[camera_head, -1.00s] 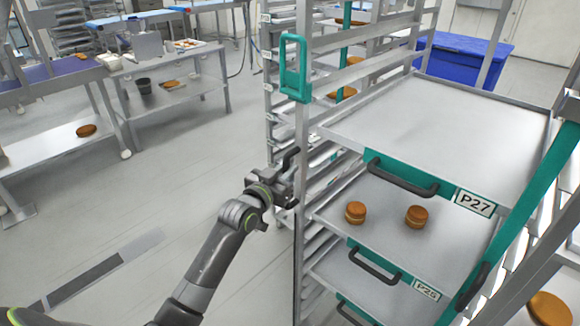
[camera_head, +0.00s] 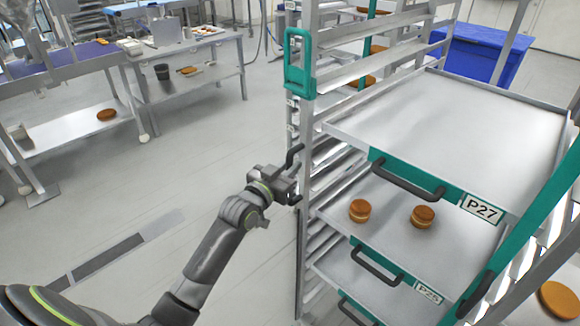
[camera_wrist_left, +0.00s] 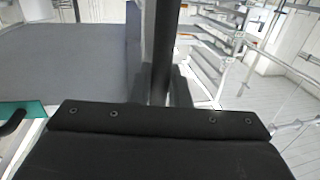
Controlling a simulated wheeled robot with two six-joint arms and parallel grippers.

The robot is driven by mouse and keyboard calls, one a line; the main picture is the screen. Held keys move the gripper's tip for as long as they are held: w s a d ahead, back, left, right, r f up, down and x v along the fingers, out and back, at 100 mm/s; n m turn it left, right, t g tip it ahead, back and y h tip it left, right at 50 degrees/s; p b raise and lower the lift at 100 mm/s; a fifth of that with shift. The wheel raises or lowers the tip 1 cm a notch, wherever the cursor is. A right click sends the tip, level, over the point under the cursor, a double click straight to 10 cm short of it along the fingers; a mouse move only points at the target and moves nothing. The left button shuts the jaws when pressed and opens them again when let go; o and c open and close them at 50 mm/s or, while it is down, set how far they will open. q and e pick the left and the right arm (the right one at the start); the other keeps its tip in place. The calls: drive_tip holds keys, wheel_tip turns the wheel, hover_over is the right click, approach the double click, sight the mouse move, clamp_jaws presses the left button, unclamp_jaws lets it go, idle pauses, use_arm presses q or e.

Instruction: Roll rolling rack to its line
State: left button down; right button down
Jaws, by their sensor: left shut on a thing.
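The rolling rack (camera_head: 306,225) is a tall metal frame that fills the right half of the head view, with teal parts and trays labelled P27 and P25. Several round brown filled pastries sit on its trays, two of them on the tray (camera_head: 385,240) below the top one. My left gripper (camera_head: 295,174) is at the rack's near left upright and is shut on the rack. In the left wrist view a dark upright bar (camera_wrist_left: 165,45) stands beyond the gripper's body. The rack's wheels are out of view. My right gripper is not in view.
A dark strip (camera_head: 108,258) lies on the grey floor at the left. Metal tables (camera_head: 75,130) stand at the back left, with a pastry on a lower shelf. A blue bin (camera_head: 480,55) stands behind the rack. The floor between tables and rack is clear.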

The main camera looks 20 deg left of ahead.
use_arm(q)
drive_tip(key=c, duration=1.5)
unclamp_jaws()
drive_tip(key=shift+s, duration=0.1)
drive_tip(key=shift+c, duration=0.2)
drive_tip(key=shift+o, duration=0.5)
drive_tip(key=shift+s+a, duration=0.1)
drive_tip(key=s+a+b, duration=0.2)
drive_tip(key=s, duration=1.5)
drive_tip(key=shift+a, duration=0.3)
drive_tip(key=shift+s, duration=0.1)
